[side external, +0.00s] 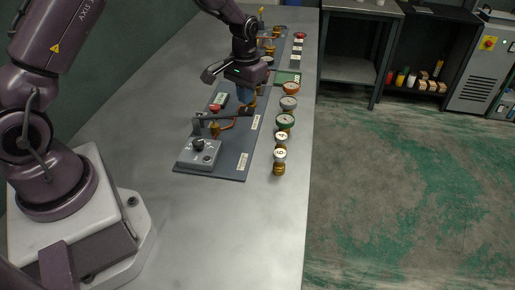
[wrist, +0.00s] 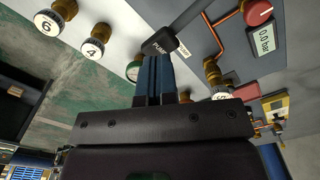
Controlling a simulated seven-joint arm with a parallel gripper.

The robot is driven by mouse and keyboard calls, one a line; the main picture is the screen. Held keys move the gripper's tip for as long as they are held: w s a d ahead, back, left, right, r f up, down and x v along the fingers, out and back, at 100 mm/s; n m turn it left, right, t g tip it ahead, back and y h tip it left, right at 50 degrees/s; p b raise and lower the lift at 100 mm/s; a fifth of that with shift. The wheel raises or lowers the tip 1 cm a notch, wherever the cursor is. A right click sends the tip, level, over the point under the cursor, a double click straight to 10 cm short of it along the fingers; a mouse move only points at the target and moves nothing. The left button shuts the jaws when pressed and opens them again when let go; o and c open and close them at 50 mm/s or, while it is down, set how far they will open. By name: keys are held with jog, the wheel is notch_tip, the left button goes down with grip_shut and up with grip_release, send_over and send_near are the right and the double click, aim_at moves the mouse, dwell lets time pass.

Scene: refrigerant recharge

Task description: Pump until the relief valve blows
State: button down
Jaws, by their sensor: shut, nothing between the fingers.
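My gripper (side external: 246,97) has blue fingers, shut and empty, just above the outer end of the pump lever (side external: 232,115) in the side view. In the wrist view the fingertips (wrist: 154,58) are at the black grip marked PUMP (wrist: 160,43); I cannot tell whether they touch it. The lever looks near level. A display reads 0.0 bar (wrist: 266,38), beside a red knob (wrist: 258,12). A brass fitting (wrist: 212,72) with copper pipe stands on the panel. I cannot tell which fitting is the relief valve.
A grey box with a black knob (side external: 198,146) sits at the panel's near end. Along the table's right edge stand brass-based pieces numbered 6 (wrist: 48,22) and 4 (wrist: 92,47), plus several gauges (side external: 285,121). The near table top (side external: 230,225) is clear.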

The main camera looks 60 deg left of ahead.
aim_at(246, 109)
dwell(0.4)
dwell(2.0)
dwell(2.3)
jog(key=shift+f, duration=2.95)
jog(key=shift+r, duration=3)
